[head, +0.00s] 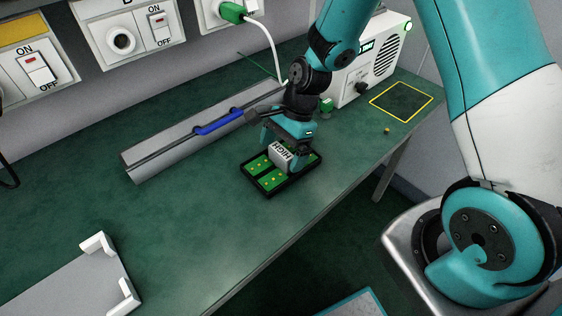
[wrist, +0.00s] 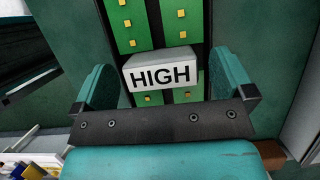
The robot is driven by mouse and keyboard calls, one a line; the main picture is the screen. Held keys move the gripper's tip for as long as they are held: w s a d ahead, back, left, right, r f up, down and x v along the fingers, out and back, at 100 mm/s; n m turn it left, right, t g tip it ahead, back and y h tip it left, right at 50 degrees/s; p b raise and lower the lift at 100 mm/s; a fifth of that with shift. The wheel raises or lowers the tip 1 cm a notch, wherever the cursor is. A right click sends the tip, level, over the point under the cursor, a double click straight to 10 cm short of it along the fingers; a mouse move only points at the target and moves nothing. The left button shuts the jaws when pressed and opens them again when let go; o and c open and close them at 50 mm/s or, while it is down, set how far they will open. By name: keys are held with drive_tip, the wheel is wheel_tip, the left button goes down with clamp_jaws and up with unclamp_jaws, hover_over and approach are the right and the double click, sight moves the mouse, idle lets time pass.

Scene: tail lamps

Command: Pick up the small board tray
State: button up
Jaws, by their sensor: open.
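The small board tray (head: 296,179) is black and holds green boards with small yellow squares. It lies flat on the green bench in the head view. It also shows in the wrist view, where a black strip of the tray (wrist: 154,22) runs between the boards. A white block marked HIGH (head: 281,154) stands up from the tray's middle, and it also shows in the wrist view (wrist: 162,75). My gripper (head: 288,141) is open over the tray. In the wrist view its two fingers (wrist: 163,85) are on either side of the block, with gaps visible. The tray's far side is partly hidden by my gripper.
A long grey rail with a blue handle (head: 219,122) lies behind the tray. A white speaker-like box (head: 372,62) and a yellow-outlined square (head: 402,101) are at the right. A grey plate with white corner pieces (head: 75,285) is at front left. The bench's front edge is close.

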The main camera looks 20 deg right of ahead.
drive_tip(key=shift+a+f, duration=0.1)
drive_tip(key=shift+f, duration=0.2)
drive_tip(key=c, duration=1.1)
drive_tip(key=shift+o, duration=0.2)
drive_tip(key=shift+r, duration=0.15)
